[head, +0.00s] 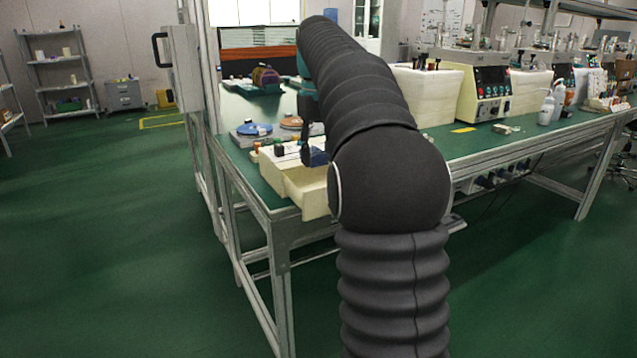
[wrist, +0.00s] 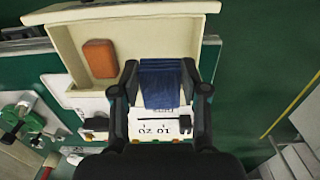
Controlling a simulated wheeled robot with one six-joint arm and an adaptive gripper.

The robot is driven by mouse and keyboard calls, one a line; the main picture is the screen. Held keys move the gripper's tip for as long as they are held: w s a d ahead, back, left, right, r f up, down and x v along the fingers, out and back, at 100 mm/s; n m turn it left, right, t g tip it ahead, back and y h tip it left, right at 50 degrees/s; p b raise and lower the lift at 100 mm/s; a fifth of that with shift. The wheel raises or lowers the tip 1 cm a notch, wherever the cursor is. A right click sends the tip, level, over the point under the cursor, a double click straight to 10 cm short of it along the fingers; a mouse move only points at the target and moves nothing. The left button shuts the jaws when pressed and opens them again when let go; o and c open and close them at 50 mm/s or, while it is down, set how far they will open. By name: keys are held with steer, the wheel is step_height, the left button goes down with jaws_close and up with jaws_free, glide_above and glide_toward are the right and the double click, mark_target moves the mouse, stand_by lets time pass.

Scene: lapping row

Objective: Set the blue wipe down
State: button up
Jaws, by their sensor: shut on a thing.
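The blue wipe (wrist: 160,86) is a folded dark blue cloth with stripes, between the two black fingers of my gripper (wrist: 160,72) in the wrist view. My gripper is shut on it. In the head view the blue wipe (head: 315,157) shows as a small dark blue patch at the end of my arm, by the cream drawer unit (head: 316,196) at the table's near corner. The wipe overlaps the open cream drawer (wrist: 132,34) in the wrist view. I cannot tell whether it touches anything below. My arm hides part of the unit.
An orange-brown block (wrist: 100,58) lies in the drawer's left part; its middle is bare. A machine (head: 485,90) stands farther right.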

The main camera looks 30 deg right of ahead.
mark_target(318, 155)
steer(key=shift+f+b, duration=0.75)
steer(key=shift+f, duration=3.05)
steer(key=shift+f, duration=0.1)
steer(key=o, duration=0.7)
step_height(318, 155, up, 12)
steer(key=shift+r+p, duration=0.1)
steer(key=shift+p, duration=0.85)
steer(key=shift+s+a, duration=0.1)
